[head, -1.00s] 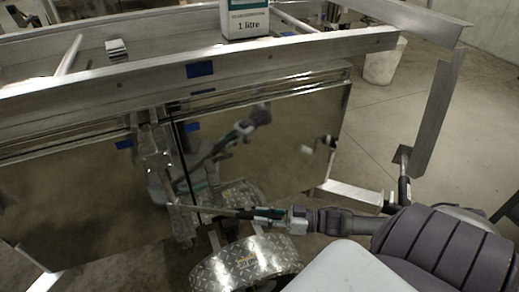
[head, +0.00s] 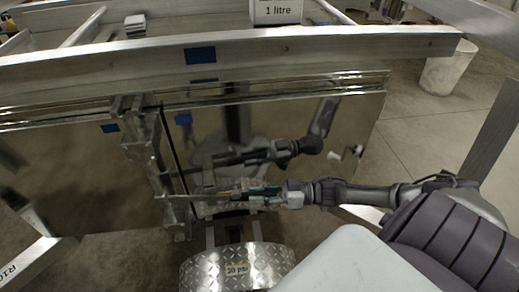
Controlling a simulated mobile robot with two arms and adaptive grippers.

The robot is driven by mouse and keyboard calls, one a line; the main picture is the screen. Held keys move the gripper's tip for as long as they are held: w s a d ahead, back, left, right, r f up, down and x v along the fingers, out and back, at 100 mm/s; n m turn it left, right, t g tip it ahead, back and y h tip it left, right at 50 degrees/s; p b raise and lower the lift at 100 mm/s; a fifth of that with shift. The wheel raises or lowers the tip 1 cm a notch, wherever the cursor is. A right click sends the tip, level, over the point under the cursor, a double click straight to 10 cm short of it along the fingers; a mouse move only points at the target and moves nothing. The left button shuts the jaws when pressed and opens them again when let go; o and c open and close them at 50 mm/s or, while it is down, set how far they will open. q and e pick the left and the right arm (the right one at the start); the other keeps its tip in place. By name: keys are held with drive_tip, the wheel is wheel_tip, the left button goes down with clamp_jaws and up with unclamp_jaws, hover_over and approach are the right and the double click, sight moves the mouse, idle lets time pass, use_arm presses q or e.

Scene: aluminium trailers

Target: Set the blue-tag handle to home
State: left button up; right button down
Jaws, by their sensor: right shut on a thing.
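A metal latch with a vertical bar (head: 155,150) is mounted at the seam of the shiny side panel. A blue tag (head: 200,55) is on the aluminium rail above it, and a smaller blue tag (head: 110,128) is just left of the latch. My right gripper (head: 208,198) reaches in from the right, with its fingers pointing left at the lower part of the latch. It is shut on the handle (head: 182,200) there; the exact grip is small and partly hidden. My left gripper is not in view.
The shiny panel (head: 300,120) mirrors my arm. A treaded metal fender (head: 235,265) with a "30 psi" label sits below the gripper. A "1 litre" container (head: 277,12) stands behind the rail. A pale bucket (head: 447,68) is on the floor at right, with open floor around it.

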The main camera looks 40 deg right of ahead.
drive_tip(key=c, duration=0.9)
unclamp_jaws()
drive_tip(key=shift+s+d, duration=0.2)
drive_tip(key=v, duration=1.1)
drive_tip(key=shift+s+d, duration=0.15)
drive_tip(key=shift+d, duration=0.1)
